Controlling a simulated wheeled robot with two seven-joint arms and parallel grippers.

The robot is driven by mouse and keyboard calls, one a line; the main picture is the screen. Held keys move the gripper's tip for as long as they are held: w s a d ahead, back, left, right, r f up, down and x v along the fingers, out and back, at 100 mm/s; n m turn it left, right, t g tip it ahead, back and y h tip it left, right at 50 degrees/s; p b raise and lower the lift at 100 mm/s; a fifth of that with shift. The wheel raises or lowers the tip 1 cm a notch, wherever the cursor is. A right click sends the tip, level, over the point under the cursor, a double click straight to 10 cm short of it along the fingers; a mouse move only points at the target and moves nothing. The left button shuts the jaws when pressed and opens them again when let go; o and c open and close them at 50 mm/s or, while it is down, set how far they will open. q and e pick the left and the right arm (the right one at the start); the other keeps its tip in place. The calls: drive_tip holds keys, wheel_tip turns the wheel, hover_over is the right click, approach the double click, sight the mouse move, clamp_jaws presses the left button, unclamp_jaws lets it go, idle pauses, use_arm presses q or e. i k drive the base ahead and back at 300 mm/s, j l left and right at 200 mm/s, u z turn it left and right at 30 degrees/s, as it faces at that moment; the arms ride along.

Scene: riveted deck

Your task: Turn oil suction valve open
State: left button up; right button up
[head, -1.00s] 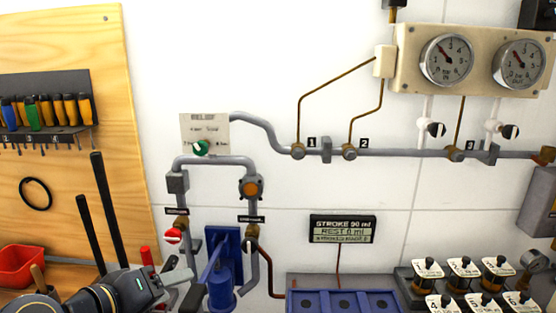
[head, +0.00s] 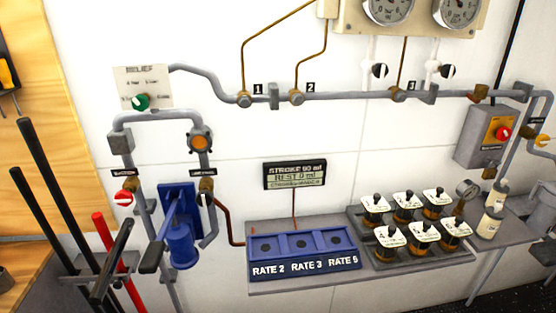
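Two small valves sit on the pipes beside the blue hand pump (head: 181,220). The left one has a red and white round handle (head: 123,198) under a small dark label (head: 123,172). The right one has a black and white handle (head: 207,200) under another dark label (head: 204,172). The label text is too small to read, so I cannot tell which is the oil suction valve or whether either is open. Neither gripper shows in the head view.
A relief panel with a green knob (head: 140,102) is above the pump. Black rods (head: 50,185) and a red rod (head: 106,235) stand at left. A blue tray (head: 304,266) and several capped jars (head: 408,204) are on the bench. A display (head: 295,174) hangs above.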

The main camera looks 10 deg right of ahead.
sight(123, 197)
drive_tip(key=i+j, duration=0.1)
drive_tip(key=j, duration=0.45)
drive_tip(key=i+j, duration=0.1)
drive_tip(key=j, duration=1)
drive_tip(key=i+z, duration=0.05)
drive_tip(key=i, duration=0.05)
